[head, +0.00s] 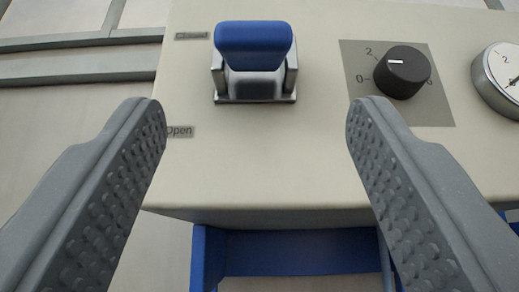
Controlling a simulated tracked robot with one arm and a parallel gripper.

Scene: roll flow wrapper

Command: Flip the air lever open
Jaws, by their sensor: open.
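The air lever (253,46) has a blue handle on a metal bracket (255,86), mounted on a cream panel. The handle is at the upper end of the bracket, level with a label (191,36) that seems to read "Closed". A label reading "Open" (180,131) is lower on the panel, partly beside my left finger. My gripper (256,115) is open and empty, its two grey studded fingers spread wide. The fingertips are below the lever in the picture, one to each side, and do not appear to touch it.
A black knob (402,72) on a grey scale plate is right of the lever. A round gauge (500,78) is at the right edge. The cream panel (260,170) ends at a lower edge above a blue frame (300,252). Panel space below the lever is clear.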

